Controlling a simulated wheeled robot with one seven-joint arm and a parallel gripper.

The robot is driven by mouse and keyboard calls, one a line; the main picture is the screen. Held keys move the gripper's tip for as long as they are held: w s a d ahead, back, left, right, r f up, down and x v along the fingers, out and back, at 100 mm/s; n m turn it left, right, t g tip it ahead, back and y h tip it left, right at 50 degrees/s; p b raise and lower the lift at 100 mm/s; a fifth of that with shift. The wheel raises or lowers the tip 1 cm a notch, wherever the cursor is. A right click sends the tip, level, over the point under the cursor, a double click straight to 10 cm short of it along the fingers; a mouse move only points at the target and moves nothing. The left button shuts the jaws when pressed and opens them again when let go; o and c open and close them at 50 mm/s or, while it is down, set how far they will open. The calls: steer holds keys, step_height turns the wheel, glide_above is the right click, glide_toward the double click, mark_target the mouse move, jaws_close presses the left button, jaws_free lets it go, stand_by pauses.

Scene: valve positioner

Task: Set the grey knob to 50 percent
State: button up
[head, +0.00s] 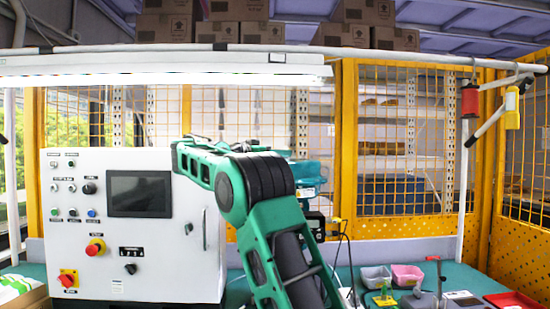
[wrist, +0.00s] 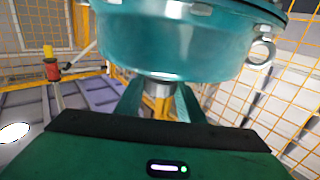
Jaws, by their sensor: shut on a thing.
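In the wrist view a grey metal cylindrical part, which looks like the grey knob (wrist: 159,87), sits just below the big teal round housing (wrist: 175,42). The two fingers of my gripper (wrist: 159,101) stand on either side of it and are shut on it. Its scale or pointer is not visible, so its setting cannot be read. In the head view the teal housing (head: 311,172) shows partly behind my green arm. My gripper and the knob are hidden there behind the arm.
A white control cabinet (head: 150,255) with a dark screen and buttons stands at left. Small bins, one grey (head: 375,277) and one pink (head: 407,275), and a red tray (head: 515,301) are on the green bench at right. Yellow mesh fencing (head: 400,150) stands behind.

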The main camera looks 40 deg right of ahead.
steer(key=shift+w+a+r, duration=0.1)
steer(key=shift+w+a, duration=0.05)
steer(key=shift+w, duration=0.15)
steer(key=o, duration=1.1)
steer(key=shift+c, duration=0.2)
steer(key=shift+s, duration=0.1)
steer(key=shift+r, duration=0.55)
steer(key=r, duration=0.3)
steer(key=shift+w+a+r, duration=0.15)
steer(key=shift+w+a, duration=0.15)
steer(key=shift+a, duration=0.1)
steer(key=s+a+r, duration=0.1)
steer(key=a+r, duration=0.5)
steer(key=a, duration=0.4)
steer(key=shift+a+r, duration=0.3)
steer(key=shift+a, duration=0.1)
